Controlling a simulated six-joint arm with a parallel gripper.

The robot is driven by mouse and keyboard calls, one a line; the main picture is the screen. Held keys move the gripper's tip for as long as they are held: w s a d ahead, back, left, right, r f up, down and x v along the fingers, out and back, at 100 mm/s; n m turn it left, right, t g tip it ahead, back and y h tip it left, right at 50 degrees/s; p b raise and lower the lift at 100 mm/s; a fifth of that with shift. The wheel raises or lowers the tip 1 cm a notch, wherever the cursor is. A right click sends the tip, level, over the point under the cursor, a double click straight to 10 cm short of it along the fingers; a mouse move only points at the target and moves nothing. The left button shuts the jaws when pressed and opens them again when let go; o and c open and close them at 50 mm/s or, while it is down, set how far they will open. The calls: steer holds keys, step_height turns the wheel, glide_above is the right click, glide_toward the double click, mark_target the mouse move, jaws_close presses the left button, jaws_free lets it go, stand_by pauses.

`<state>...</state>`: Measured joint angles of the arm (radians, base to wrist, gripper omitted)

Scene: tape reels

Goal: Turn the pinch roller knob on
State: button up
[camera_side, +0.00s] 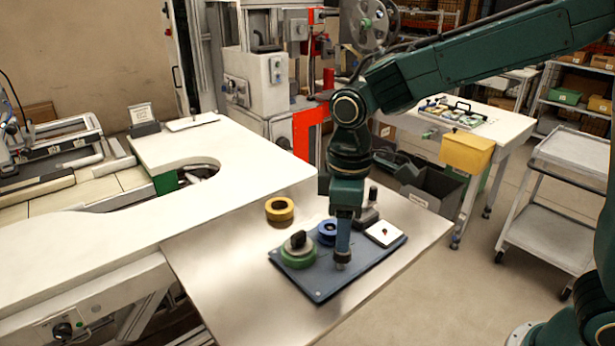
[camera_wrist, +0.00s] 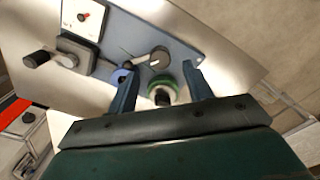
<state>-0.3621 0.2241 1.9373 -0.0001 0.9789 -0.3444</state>
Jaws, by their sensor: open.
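A blue-grey board (camera_side: 325,281) lies on the metal table and carries the tape parts. In the wrist view a dark round knob (camera_wrist: 159,56) with a pale mark, which looks like the pinch roller knob, stands on the board. It lies just beyond my fingertips, between their lines. In the side view my gripper (camera_side: 342,262) points down over the front middle of the board and seems to hide that knob. In the wrist view my gripper (camera_wrist: 157,72) has its two blue fingers wide apart with nothing held. Whether they touch the board is unclear.
A green reel (camera_side: 299,257) with a black top sits left on the board. A blue reel (camera_side: 327,231), a grey block with a black handle (camera_side: 367,218) and a white box with a red switch (camera_side: 385,233) stand behind. A yellow reel (camera_side: 279,209) lies off the board.

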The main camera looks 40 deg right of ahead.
mark_target(350, 249)
step_height(350, 249, up, 9)
steer(key=shift+r, duration=0.2)
steer(key=shift+d, duration=0.1)
stand_by(0.5)
steer(key=s+d+m+t, duration=0.2)
steer(key=s+d+m, duration=0.2)
steer(key=s, duration=0.5)
steer(key=s+d+f+m+t, duration=0.1)
steer(key=s+d+m+t, duration=0.2)
steer(key=s+d, duration=0.6)
steer(key=shift+s+d+m+t, duration=0.15)
steer(key=shift+d+m+t, duration=0.15)
steer(key=shift+m, duration=0.3)
steer(key=shift+c, duration=0.2)
